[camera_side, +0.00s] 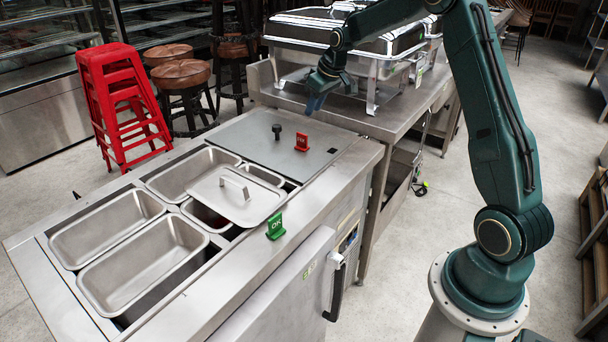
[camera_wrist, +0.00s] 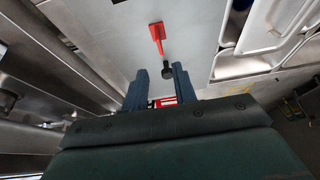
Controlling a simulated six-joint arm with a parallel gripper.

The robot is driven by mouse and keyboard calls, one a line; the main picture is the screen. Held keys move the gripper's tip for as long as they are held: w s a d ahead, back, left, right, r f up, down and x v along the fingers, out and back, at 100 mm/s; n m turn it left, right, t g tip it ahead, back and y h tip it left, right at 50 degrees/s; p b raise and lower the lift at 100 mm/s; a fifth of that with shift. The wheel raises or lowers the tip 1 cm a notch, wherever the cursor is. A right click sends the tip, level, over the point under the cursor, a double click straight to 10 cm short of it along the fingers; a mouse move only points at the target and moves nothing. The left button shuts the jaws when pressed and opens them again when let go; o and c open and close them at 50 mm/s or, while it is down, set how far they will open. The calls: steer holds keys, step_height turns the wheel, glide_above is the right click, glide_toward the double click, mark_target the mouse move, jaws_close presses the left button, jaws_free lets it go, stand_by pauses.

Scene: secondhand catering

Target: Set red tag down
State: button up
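The red tag (camera_side: 302,141), with white lettering, stands upright on the flat steel cover (camera_side: 245,142) of the prep counter, right of a black knob (camera_side: 276,132). The wrist view also shows the red tag (camera_wrist: 157,34), beyond my fingertips, with the knob (camera_wrist: 168,72) just below it. My gripper (camera_side: 315,103) hangs above and behind the tag, near the counter's back edge, apart from it. In the wrist view its two blue fingers (camera_wrist: 160,84) are spread with nothing held between them.
A green OK tag (camera_side: 275,227) stands on the counter's front ledge. Open steel pans (camera_side: 140,262) and a loose lid (camera_side: 234,195) lie left of the cover. Chafing dishes (camera_side: 340,38) stand behind my gripper. Red stools (camera_side: 120,95) stand beyond the counter.

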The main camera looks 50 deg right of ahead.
steer(key=s+a+r, duration=1.3)
steer(key=a, duration=0.3)
steer(key=s+a+f, duration=0.1)
steer(key=s+a, duration=0.3)
steer(key=s, duration=0.6)
steer(key=s+a+t, duration=0.1)
steer(key=s+a, duration=0.3)
steer(key=s, duration=0.7)
steer(key=shift+s+f, duration=0.15)
steer(key=shift+f, duration=0.25)
